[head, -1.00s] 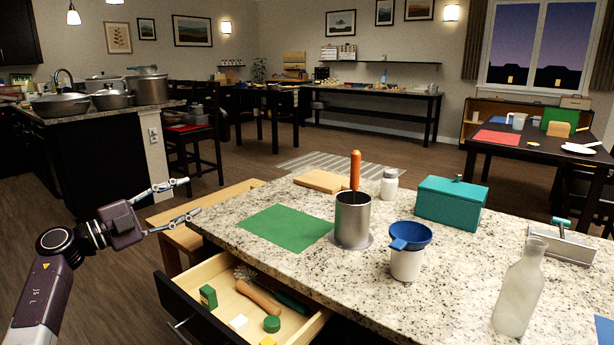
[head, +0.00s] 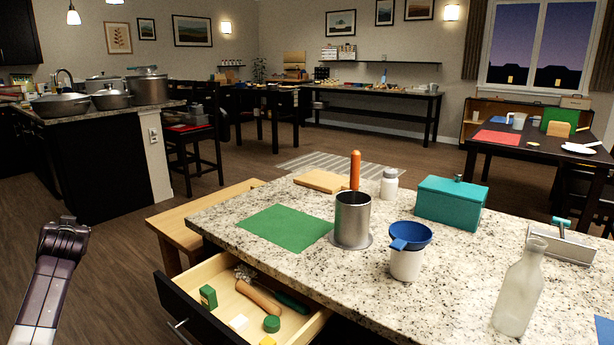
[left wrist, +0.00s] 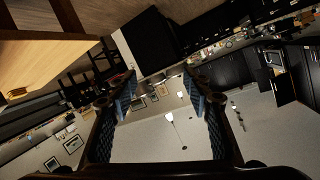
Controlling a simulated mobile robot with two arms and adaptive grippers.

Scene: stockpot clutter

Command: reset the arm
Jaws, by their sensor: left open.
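That view looks out across the room at a tilt, with wall, pendant lamp and dark cabinets beyond the fingers. My right gripper is in neither view.
The granite counter (head: 290,262) holds a green mat (head: 285,228), a metal canister (head: 352,222) with an orange-handled tool, a blue funnel on a white cup (head: 406,264), a teal box (head: 450,203) and a glass bottle (head: 518,290). An open drawer (head: 215,270) juts out below. A wooden bench (head: 190,222) stands behind.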

